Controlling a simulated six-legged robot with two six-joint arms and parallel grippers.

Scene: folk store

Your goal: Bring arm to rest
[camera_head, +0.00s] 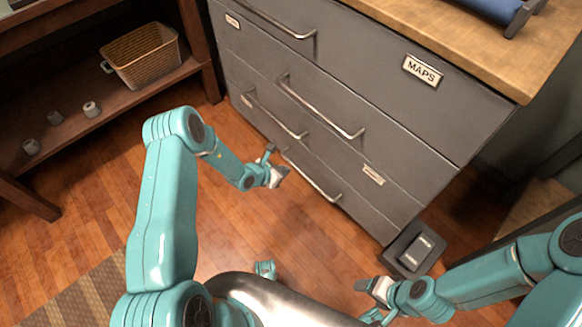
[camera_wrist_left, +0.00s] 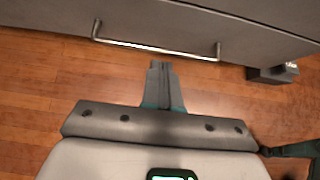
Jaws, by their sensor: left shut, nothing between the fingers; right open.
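My left arm comes in from the left in the head view and bends down toward the front of a grey drawer cabinet (camera_head: 330,95). My left gripper (camera_head: 275,165) is in front of the lower drawers, apart from their handles as far as I can tell. In the left wrist view the left gripper's fingers (camera_wrist_left: 163,86) are together, with nothing between them, over the wood floor. A drawer handle (camera_wrist_left: 157,48) lies beyond the fingertips. My right gripper (camera_head: 370,298) is low at the right of the head view, open and empty, above the floor.
The cabinet's drawers look shut; one has a MAPS label (camera_head: 422,69). A dark box-like object (camera_head: 414,250) stands on the floor by the cabinet's right corner. A wooden shelf at the left holds a wicker basket (camera_head: 143,57) and small grey pieces. A striped rug (camera_head: 80,297) lies at lower left.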

